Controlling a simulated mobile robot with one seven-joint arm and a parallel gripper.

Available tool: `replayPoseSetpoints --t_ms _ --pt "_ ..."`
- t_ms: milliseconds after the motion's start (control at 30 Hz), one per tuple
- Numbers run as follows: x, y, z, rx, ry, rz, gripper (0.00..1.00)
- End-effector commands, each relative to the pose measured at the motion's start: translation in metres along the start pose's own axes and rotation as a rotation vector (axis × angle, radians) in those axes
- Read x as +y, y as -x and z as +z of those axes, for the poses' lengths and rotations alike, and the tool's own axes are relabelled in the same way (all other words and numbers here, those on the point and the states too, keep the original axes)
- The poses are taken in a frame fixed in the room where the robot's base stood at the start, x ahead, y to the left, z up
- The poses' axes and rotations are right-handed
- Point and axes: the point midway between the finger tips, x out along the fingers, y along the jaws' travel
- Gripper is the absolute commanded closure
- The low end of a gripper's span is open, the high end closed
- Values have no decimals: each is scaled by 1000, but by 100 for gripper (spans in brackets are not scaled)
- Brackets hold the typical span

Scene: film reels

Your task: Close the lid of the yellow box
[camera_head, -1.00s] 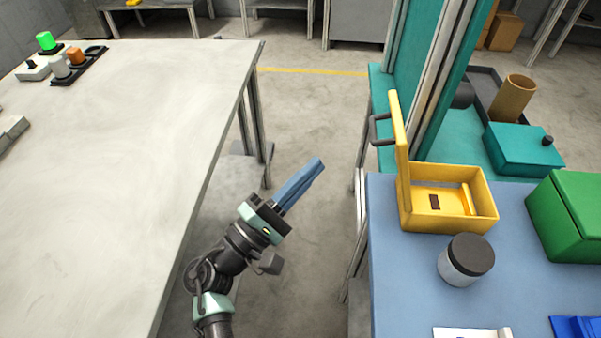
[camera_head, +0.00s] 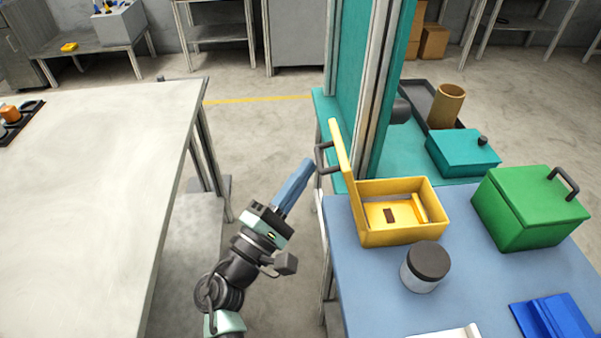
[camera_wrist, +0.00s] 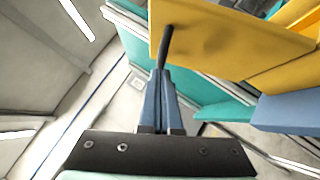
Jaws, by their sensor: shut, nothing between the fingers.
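The yellow box (camera_head: 398,237) stands on the blue tabletop with its lid (camera_head: 341,158) raised upright on the box's left side. A dark handle (camera_head: 321,157) sticks out from the lid's outer left face. Inside the box are a small dark brown piece and a yellow-orange piece. My gripper (camera_head: 308,165) is shut and empty. It is left of the lid, with its blue fingertips close to the handle. In the wrist view the shut fingers (camera_wrist: 160,75) point at the lid (camera_wrist: 225,45) and its handle (camera_wrist: 165,45); I cannot tell whether they touch.
On the blue table (camera_head: 375,295), a dark-lidded jar (camera_head: 424,267) stands in front of the box and a green box (camera_head: 530,208) to its right. A teal panel (camera_head: 355,90) rises behind the lid. A pale table (camera_head: 90,210) is at left, with an open gap between the tables.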

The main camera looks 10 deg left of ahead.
Motion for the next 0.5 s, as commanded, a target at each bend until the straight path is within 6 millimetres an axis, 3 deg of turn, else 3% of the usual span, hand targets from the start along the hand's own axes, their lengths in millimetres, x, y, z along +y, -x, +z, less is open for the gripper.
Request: replayPoseSetpoints --t_ms 267,500 --pt "7 -9 10 -1 -48 -47 100" --pt "16 -30 30 -3 -167 -165 100"
